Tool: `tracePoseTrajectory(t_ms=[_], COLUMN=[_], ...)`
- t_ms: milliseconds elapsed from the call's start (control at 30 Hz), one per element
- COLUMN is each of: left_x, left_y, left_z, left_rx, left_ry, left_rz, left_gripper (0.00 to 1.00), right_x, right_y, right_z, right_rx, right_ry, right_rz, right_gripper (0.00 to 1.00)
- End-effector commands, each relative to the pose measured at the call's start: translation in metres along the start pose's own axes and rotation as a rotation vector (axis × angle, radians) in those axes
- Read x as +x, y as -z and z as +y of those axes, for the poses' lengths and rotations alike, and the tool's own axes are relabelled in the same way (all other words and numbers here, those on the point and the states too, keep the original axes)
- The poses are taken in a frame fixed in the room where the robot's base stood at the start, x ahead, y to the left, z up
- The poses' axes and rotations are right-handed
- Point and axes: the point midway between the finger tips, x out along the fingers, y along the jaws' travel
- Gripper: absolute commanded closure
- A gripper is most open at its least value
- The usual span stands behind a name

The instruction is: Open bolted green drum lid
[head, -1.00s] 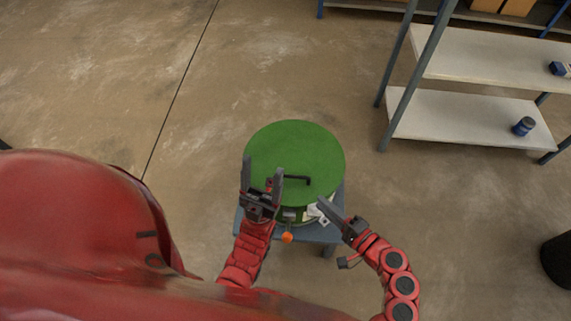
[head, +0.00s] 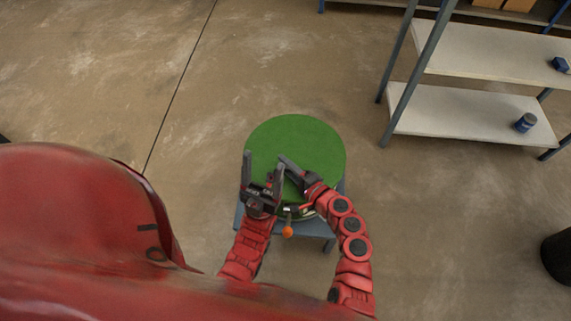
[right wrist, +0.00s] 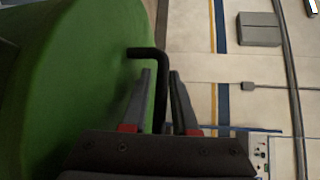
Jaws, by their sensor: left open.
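The green drum lid (head: 310,135) is a round disc on the drum and also fills the left of the right wrist view (right wrist: 70,60). A black L-shaped bar (right wrist: 146,52) stands out by the lid's edge in that view. My right gripper (right wrist: 161,75) is open, with the bar between its fingers; small gaps seem to show beside it. In the head view my right gripper (head: 284,163) lies over the lid's near part and hides the bar. My left gripper (head: 263,162) is open, fingers pointing away, over the lid's near left part. Any bolts are hidden.
The drum stands on a small blue-grey stand (head: 320,228). An orange ball-like part (head: 287,231) shows at its near side. A shelf unit (head: 470,125) with a blue jar (head: 525,122) stands at the upper right. The floor left of the drum is clear.

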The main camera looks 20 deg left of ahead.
Motion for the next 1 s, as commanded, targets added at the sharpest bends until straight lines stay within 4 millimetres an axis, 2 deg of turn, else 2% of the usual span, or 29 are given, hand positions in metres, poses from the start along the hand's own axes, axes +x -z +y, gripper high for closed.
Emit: tracePoseTrajectory(t_ms=[267, 400, 1000], left_x=[0.0000, 0.0000, 0.0000], left_y=[0.0000, 0.0000, 0.0000], left_z=[0.0000, 0.0000, 0.0000], left_rx=[0.000, 0.000, 0.000], left_ry=[0.000, 0.000, 0.000], left_rz=[0.000, 0.000, 0.000], left_gripper=[0.34, 0.34, 0.34], right_x=[0.0009, 0.0008, 0.0006], right_y=[-0.0001, -0.0001, -0.0001], right_z=[0.0002, 0.0003, 0.0007], right_rx=[0.000, 0.000, 0.001], right_ry=[0.000, -0.001, -0.001], right_rz=[0.000, 0.000, -0.001], right_gripper=[0.75, 1.00, 1.00])
